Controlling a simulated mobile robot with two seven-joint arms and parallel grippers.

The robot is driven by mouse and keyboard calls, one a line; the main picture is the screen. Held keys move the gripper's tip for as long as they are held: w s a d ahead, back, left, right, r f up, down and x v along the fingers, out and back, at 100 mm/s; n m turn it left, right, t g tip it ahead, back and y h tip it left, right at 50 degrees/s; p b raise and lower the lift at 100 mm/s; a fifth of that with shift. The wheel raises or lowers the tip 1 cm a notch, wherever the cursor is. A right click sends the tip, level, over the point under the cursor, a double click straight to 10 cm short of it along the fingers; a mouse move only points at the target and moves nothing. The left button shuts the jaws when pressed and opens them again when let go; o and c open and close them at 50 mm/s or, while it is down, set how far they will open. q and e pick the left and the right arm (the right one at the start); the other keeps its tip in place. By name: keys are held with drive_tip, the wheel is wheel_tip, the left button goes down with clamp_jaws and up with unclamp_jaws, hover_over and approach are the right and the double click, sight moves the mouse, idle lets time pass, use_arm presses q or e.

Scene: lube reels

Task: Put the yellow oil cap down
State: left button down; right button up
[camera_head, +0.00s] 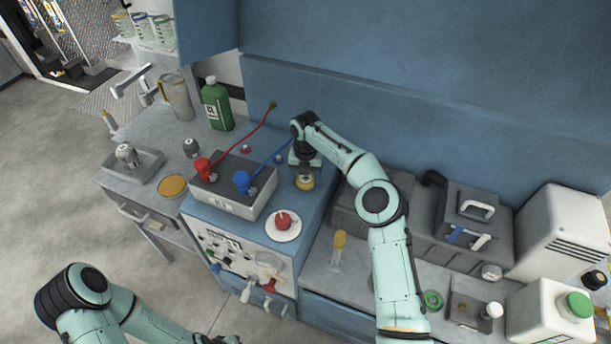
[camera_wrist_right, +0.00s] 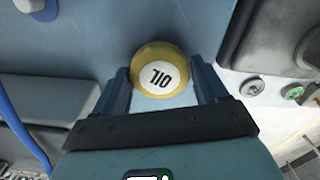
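The yellow oil cap (camera_head: 305,182) has a white round label reading OIL, which faces the camera in the right wrist view (camera_wrist_right: 159,72). My right gripper (camera_head: 305,168) points down at the back right of the blue cabinet top (camera_head: 264,222). Its two fingers (camera_wrist_right: 161,84) are on either side of the cap, against its edges. I cannot tell whether the cap touches the cabinet top or is just above it. My left gripper (camera_head: 222,340) is mostly cut off at the bottom edge of the head view, so its fingers are hidden.
A grey box (camera_head: 228,204) with red and blue connectors and cables stands left of the cap. A red knob on a white disc (camera_head: 284,225) is in front. A green bottle (camera_head: 216,104) stands at the back left. Dark cases (camera_head: 455,228) stand to the right.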

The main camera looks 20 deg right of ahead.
sight(306, 178)
drive_tip(key=shift+o, duration=0.9)
wheel_tip(306, 178, up, 12)
drive_tip(key=shift+r, duration=0.15)
